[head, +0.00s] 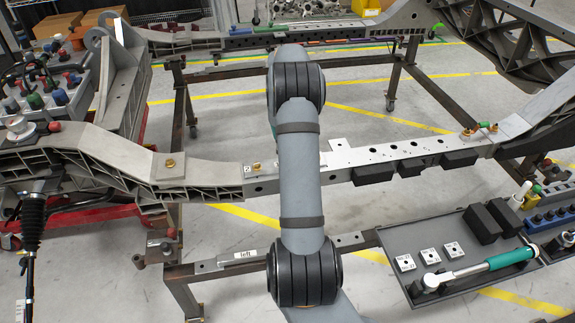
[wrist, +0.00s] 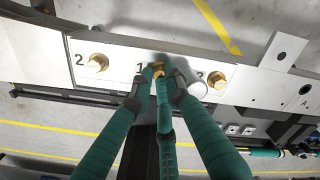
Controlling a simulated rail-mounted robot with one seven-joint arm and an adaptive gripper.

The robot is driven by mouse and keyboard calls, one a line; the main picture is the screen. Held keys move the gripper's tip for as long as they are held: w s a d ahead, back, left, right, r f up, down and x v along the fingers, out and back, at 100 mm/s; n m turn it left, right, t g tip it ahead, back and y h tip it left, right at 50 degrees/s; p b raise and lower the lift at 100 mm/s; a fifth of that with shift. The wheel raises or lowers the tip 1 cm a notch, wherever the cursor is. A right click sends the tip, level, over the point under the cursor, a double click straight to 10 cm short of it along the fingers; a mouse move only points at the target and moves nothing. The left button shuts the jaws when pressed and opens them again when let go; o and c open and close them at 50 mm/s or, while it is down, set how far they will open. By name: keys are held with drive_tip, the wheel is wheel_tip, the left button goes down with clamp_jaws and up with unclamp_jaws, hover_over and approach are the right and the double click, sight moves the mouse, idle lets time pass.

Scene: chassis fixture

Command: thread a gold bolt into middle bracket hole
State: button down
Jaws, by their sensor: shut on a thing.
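In the wrist view my gripper (wrist: 159,78), with teal fingers and dark tips, is shut on a gold bolt (wrist: 158,67) beside the printed number 1 on the pale bracket plate (wrist: 125,50). The bolt is mostly covered by the fingertips, and I cannot tell how deep it sits in a hole. A second gold bolt (wrist: 97,62) sits beside the number 2, left of my gripper. A third gold bolt (wrist: 217,79) sits to the right; its number is partly hidden. In the head view my arm hides the gripper and the middle of the rail.
The chassis rail (head: 400,152) runs across the frame. A grey tray (head: 390,243) at lower right holds a teal-handled torque wrench (head: 480,267), small white blocks and black blocks. A plate marked A (wrist: 290,90) is right of the bolts.

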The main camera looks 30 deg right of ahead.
drive_tip(key=shift+s+a+f+m, duration=0.2)
drive_tip(key=shift+a+f+m, duration=0.2)
drive_tip(key=shift+f+m, duration=0.1)
drive_tip(key=c, duration=2.1)
unclamp_jaws()
drive_tip(key=o, duration=0.6)
drive_tip(key=shift+w+d+r, duration=0.1)
drive_tip(key=shift+w+d, duration=0.05)
drive_tip(key=shift+w, duration=0.1)
drive_tip(key=shift+c, duration=0.2)
drive_tip(key=shift+d+r, duration=0.1)
drive_tip(key=shift+r+p, duration=0.6)
drive_tip(key=shift+p, duration=0.05)
wheel_tip(320, 180, up, 8)
drive_tip(key=p, duration=0.6)
drive_tip(key=shift+d+f, duration=0.1)
drive_tip(key=shift+f, duration=0.05)
